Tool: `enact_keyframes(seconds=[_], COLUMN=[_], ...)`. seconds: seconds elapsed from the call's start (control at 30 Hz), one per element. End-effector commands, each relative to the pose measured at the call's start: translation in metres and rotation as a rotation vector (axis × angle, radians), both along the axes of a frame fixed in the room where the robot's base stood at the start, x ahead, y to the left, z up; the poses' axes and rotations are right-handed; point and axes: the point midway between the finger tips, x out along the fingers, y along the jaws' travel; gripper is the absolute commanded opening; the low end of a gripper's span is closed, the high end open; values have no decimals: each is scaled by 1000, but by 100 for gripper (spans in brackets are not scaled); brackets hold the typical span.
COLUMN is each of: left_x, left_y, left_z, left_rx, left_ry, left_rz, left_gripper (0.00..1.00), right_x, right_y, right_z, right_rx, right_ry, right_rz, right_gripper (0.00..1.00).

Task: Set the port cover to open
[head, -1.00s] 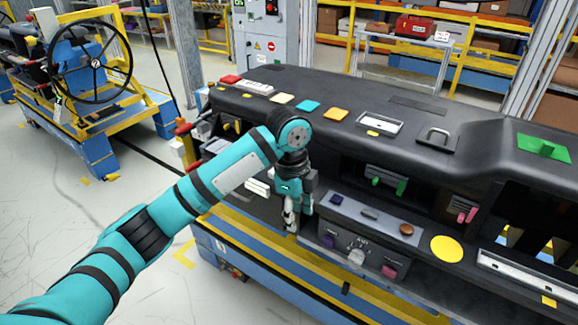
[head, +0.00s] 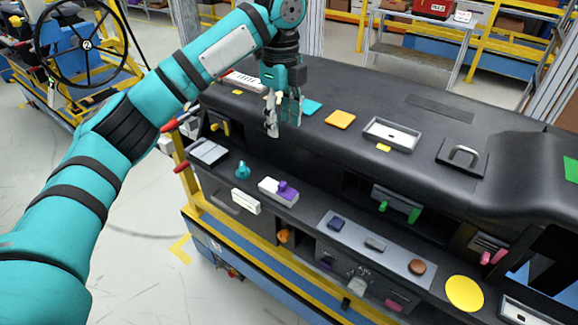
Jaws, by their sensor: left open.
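I cannot tell which part of the black dashboard (head: 345,95) is the port cover. Flat pieces on its top include an orange square (head: 340,120) and a grey frame with a pale inside (head: 391,133). On the lower ledge are a grey flat panel (head: 207,151), a teal knob (head: 242,170) and a white block with a purple piece (head: 279,190). My right gripper does not show.
A grey strip with buttons (head: 377,243) and a yellow disc (head: 464,293) lie on the ledge. Floor at the left is clear in front of the wheeled stand (head: 70,60).

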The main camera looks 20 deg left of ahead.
Motion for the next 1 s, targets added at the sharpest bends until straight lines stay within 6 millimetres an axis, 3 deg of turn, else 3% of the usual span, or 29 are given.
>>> enact_keyframes(seconds=[0.17,0.47,0.57,0.83,1.0], left_x=[-1,-2,-2,-2,-2], left_y=[0,1,1,0,0], left_z=[-16,-76,-97,-149,-167], left_rx=[-1,2,1,0,0], left_ry=[4,5,5,3,1], left_rz=[-1,0,0,0,0], left_gripper=[44,44,44,44,44], right_x=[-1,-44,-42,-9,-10], right_y=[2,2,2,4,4], right_z=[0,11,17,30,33], right_rx=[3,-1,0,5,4], right_ry=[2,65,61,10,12], right_rz=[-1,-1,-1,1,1], right_gripper=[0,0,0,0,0])
